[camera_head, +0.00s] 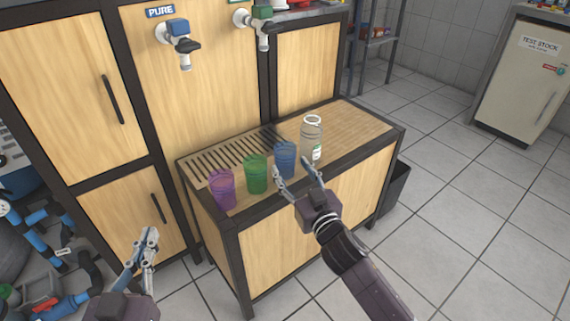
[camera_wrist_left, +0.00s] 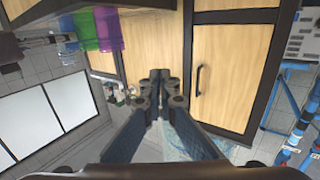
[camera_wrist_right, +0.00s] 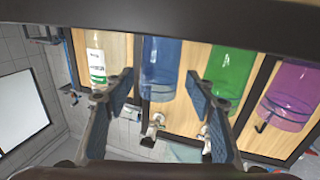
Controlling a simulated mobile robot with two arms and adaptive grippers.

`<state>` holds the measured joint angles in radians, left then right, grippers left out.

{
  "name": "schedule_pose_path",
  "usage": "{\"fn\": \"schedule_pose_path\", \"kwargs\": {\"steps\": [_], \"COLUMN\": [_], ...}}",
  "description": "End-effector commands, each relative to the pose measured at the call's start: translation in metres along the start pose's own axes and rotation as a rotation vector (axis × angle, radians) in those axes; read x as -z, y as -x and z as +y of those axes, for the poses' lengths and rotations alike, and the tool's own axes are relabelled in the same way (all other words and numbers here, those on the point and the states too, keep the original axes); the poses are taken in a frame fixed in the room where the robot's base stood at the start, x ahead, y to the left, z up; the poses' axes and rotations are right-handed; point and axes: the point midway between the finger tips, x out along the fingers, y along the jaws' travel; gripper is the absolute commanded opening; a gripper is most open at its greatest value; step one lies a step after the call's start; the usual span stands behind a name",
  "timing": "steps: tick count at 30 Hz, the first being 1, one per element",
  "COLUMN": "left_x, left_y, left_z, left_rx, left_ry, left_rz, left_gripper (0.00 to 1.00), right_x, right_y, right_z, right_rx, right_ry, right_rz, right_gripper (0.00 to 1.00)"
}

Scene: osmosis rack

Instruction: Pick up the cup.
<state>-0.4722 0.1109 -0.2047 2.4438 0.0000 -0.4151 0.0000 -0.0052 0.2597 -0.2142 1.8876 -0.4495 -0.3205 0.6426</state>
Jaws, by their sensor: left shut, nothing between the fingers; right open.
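Three see-through cups stand in a row on the bench top: a purple cup (camera_head: 222,190), a green cup (camera_head: 257,175) and a blue cup (camera_head: 285,158). My right gripper (camera_head: 295,169) is open and empty at the bench's front edge, just in front of the blue cup. In the right wrist view the blue cup (camera_wrist_right: 160,65) lies in line with the gap between the spread fingers; whether they touch it is unclear. The green cup (camera_wrist_right: 230,75) is beside it. My left gripper (camera_head: 148,240) is shut and empty, low at the left, away from the cups.
A clear bottle (camera_head: 311,140) stands close to the right of the blue cup. Behind the cups are a slotted drain grate (camera_head: 228,153) and taps (camera_head: 180,40) on the wooden rack. A dark bin (camera_head: 396,190) stands at the bench's right end. Floor on the right is free.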

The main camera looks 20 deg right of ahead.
Motion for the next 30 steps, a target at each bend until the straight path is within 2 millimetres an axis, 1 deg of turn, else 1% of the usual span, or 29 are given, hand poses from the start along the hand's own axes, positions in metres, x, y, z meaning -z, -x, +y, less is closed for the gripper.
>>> {"fn": "schedule_pose_path", "kwargs": {"steps": [2, 5, 12, 16, 20, 26, 27, 30], "left_x": [0.005, 0.018, 0.061, 0.077, 0.084, 0.085, 0.085, 0.085], "left_y": [-0.001, -0.001, 0.004, 0.009, 0.011, 0.011, 0.011, 0.011], "left_z": [0.001, 0.003, 0.008, 0.009, 0.01, 0.01, 0.01, 0.01], "left_rx": [-0.002, -0.005, -0.016, -0.02, -0.022, -0.022, -0.022, -0.022], "left_ry": [0.001, 0.002, 0.007, 0.01, 0.011, 0.011, 0.011, 0.011], "left_rz": [0.027, 0.092, 0.291, 0.364, 0.396, 0.398, 0.398, 0.397], "left_gripper": [0.0, 0.0, 0.0, 0.0, 0.0, 0.0, 0.0, 0.0], "right_x": [0.0, -0.001, -0.001, -0.001, -0.001, -0.001, -0.001, -0.001], "right_y": [-0.004, -0.012, -0.036, -0.047, -0.051, -0.051, -0.051, -0.051], "right_z": [0.0, 0.001, 0.001, 0.001, 0.001, 0.001, 0.001, 0.001], "right_rx": [0.0, 0.0, 0.0, 0.001, 0.0, 0.0, 0.0, 0.0], "right_ry": [0.001, 0.001, 0.001, 0.001, 0.001, 0.0, 0.0, 0.0], "right_rz": [0.002, 0.003, 0.002, 0.001, 0.0, 0.0, 0.0, 0.0], "right_gripper": [0.51, 0.51, 0.51, 0.51, 0.51, 0.51, 0.49, 0.38]}}
